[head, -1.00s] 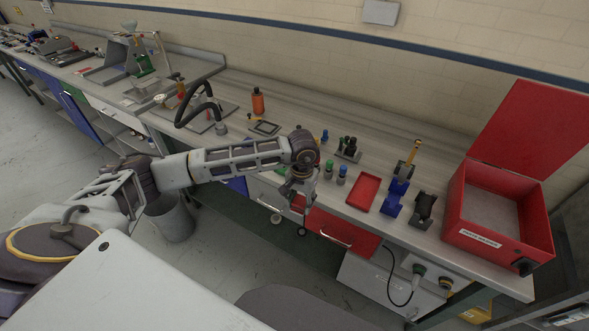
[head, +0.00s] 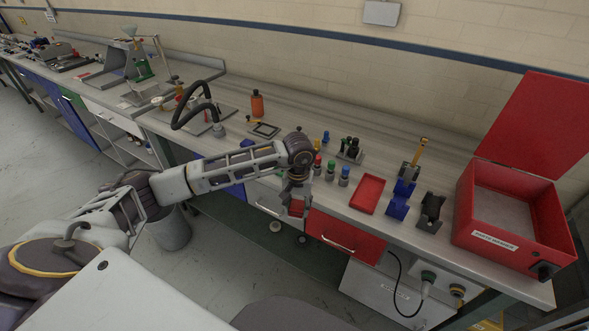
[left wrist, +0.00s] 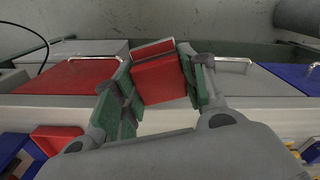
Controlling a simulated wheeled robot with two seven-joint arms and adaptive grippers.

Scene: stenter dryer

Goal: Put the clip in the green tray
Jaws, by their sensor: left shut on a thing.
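My left gripper (head: 297,210) hangs just off the bench's front edge, by the drawer fronts. In the left wrist view its green-padded fingers (left wrist: 160,85) are shut on a red blocky thing (left wrist: 160,80), which I take to be the clip. The held thing also shows as a small red patch in the head view (head: 296,207). A shallow red tray (head: 367,194) lies on the bench to the right of the gripper. I cannot make out a green tray in either view. My right gripper is not in view.
Several small bottles with coloured caps (head: 330,170) stand near the bench edge. Blue holders (head: 399,200) stand right of the red tray. An open red box (head: 500,245) is at the right end. A black bent hose (head: 195,112) rises left of the gripper. A red drawer front (head: 345,236) is below.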

